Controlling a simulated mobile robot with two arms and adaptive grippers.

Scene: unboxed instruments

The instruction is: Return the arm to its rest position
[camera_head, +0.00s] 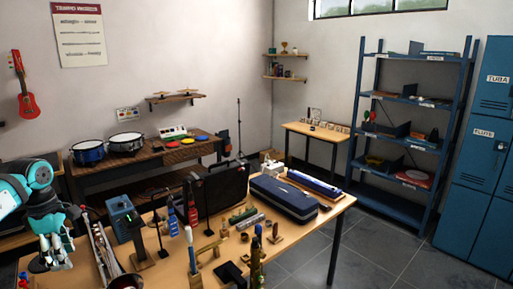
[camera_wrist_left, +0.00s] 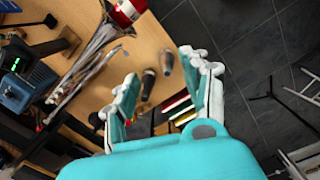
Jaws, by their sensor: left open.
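My left gripper (camera_head: 50,262) is at the left edge of the head view, beside the near left end of the wooden table (camera_head: 168,262). In the left wrist view its two fingers are spread (camera_wrist_left: 160,66) with nothing between them. Beyond the fingers, the table edge and two small dark-and-tan objects (camera_wrist_left: 148,84) show; I cannot tell what they are. My right gripper is in neither view.
A blue box (camera_head: 122,217), a black case (camera_head: 215,190) and a blue case (camera_head: 284,198) stand on the table. Dark tiled floor (camera_head: 375,262) is free at the right, before the lockers (camera_head: 488,165).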

